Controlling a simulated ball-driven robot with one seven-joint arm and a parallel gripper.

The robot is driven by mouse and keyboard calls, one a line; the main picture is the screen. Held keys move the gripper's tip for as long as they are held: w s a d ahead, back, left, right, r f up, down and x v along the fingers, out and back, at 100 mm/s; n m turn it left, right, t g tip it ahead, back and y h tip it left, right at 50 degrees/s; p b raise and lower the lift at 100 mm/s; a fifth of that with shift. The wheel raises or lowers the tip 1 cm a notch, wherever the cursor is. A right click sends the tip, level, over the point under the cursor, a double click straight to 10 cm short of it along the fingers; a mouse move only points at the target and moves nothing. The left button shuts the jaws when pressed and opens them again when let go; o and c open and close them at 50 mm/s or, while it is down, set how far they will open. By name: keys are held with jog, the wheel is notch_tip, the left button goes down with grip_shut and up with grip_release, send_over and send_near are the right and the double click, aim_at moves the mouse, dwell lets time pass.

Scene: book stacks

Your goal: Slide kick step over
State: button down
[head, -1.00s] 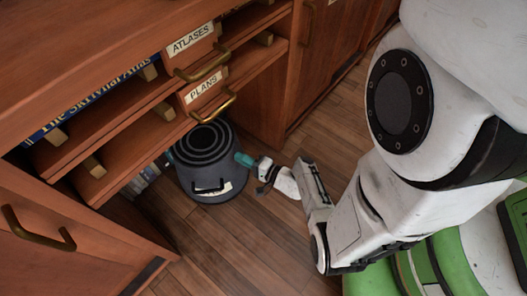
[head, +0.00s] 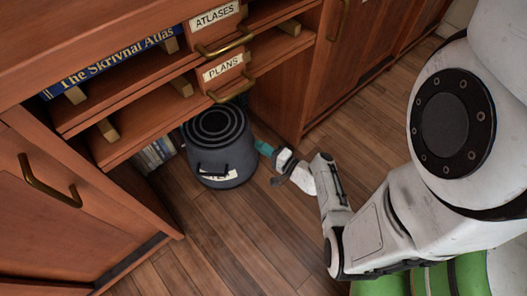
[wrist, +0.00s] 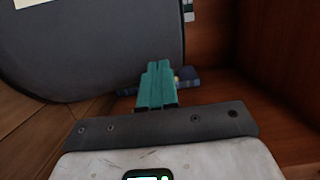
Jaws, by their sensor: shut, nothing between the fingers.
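The kick step (head: 222,160) is a round, dark grey stool with a ringed top, a handle and a pale label on its side. It stands on the floor below the drawers, partly under their overhang. In the wrist view its grey wall (wrist: 95,50) fills the upper left. My gripper (head: 264,148) is low at the right side of the kick step. Its teal fingers (wrist: 157,82) are shut together and empty, pointing into the space beside the step. I cannot tell whether they touch it.
Drawers labelled PLANS (head: 223,68) and ATLASES (head: 215,15) hang above the step. Several books (head: 156,152) stand behind it at left. A blue book (wrist: 187,78) lies beyond my fingers. A wooden cabinet (head: 290,85) stands at right. The front floor (head: 220,235) is clear.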

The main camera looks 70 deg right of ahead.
jog(key=p+v, duration=0.2)
jog(key=v, duration=0.8)
jog(key=c, duration=1.8)
grip_release()
